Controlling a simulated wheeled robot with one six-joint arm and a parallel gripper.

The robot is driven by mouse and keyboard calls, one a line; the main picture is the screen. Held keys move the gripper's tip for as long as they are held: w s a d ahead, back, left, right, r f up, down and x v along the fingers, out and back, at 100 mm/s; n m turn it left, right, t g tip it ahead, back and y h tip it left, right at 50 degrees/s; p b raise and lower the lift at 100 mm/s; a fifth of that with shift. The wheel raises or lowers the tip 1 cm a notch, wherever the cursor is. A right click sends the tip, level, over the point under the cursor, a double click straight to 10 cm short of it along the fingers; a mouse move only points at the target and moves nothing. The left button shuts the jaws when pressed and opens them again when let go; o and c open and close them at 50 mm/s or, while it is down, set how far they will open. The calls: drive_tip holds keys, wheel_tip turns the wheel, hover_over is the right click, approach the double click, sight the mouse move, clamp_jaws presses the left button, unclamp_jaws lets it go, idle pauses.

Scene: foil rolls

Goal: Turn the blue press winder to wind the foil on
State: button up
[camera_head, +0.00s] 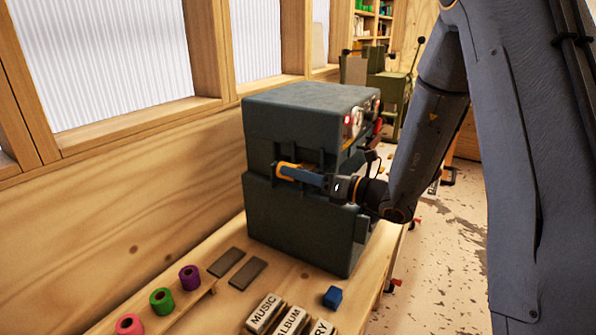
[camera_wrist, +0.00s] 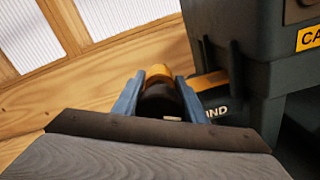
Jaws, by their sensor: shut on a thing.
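The blue-grey press (camera_head: 300,225) stands on the wooden bench in the middle of the head view. Its side fills the right of the wrist view (camera_wrist: 285,80). My gripper (camera_head: 296,173) reaches in from the right to the near side of the press. In the wrist view its blue fingers (camera_wrist: 157,92) are closed on both sides of the winder (camera_wrist: 158,73), a dark round piece with an orange-yellow end. A yellow-orange bar beside it meets the press, next to a label partly hidden by a finger and reading "IND". The foil is not visible.
Pink (camera_head: 130,324), green (camera_head: 161,300) and purple (camera_head: 190,277) rolls stand at the lower left. Two grey flat bars (camera_head: 247,273), a blue block (camera_head: 332,297) and lettered blocks (camera_head: 290,320) lie in front. A green machine (camera_head: 385,85) stands behind. The windowed wall runs along the left.

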drive_tip(key=shift+m, duration=0.6)
drive_tip(key=o, duration=1.1)
drive_tip(key=shift+c, duration=0.2)
drive_tip(key=shift+f, duration=0.1)
